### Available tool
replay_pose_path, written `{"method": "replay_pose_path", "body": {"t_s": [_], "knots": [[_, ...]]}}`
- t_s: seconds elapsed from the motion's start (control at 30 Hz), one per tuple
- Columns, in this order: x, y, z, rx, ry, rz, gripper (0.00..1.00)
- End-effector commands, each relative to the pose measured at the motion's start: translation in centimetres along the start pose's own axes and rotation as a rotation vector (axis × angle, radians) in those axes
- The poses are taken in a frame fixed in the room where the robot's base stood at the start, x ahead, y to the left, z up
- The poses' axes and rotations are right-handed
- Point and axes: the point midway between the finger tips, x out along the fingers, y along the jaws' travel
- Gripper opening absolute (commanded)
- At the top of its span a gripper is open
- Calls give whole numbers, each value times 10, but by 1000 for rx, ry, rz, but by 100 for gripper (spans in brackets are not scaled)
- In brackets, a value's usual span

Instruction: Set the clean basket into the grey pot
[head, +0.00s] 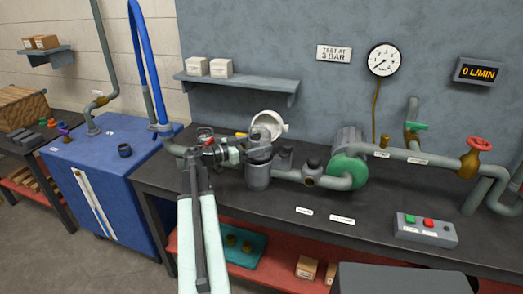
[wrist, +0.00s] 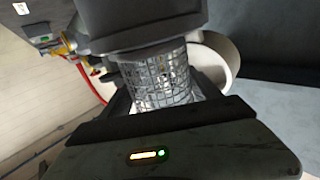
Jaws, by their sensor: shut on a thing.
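The basket (wrist: 155,76) is a shiny wire-mesh cylinder in the middle of the wrist view, between the dark jaws of my gripper (wrist: 155,82). Its mesh looks clear, with no dirt that I can make out. In the head view my gripper (head: 254,143) is at the mouth of the grey pot (head: 258,176), which stands upright in the pipe line on the bench. I cannot make out the basket in the head view. Whether its lower end is inside the pot or just above it, I cannot tell.
A white round bowl (head: 271,121) is right behind the gripper. A pipe joins the pot to a green-ended pump (head: 347,170) on the right. A switch box (head: 426,229) sits at the front right of the bench (head: 375,225). A shelf (head: 240,84) hangs above.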

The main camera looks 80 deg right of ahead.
Motion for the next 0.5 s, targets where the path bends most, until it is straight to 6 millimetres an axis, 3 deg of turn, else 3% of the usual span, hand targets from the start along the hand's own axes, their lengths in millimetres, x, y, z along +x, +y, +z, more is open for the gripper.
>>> {"method": "replay_pose_path", "body": {"t_s": [0.03, 0.13, 0.5], "knots": [[2, 2, 21, 0, 0, 4, 25], [8, 5, 36, 0, 0, 13, 25], [11, 6, 36, 0, 0, 18, 25]]}}
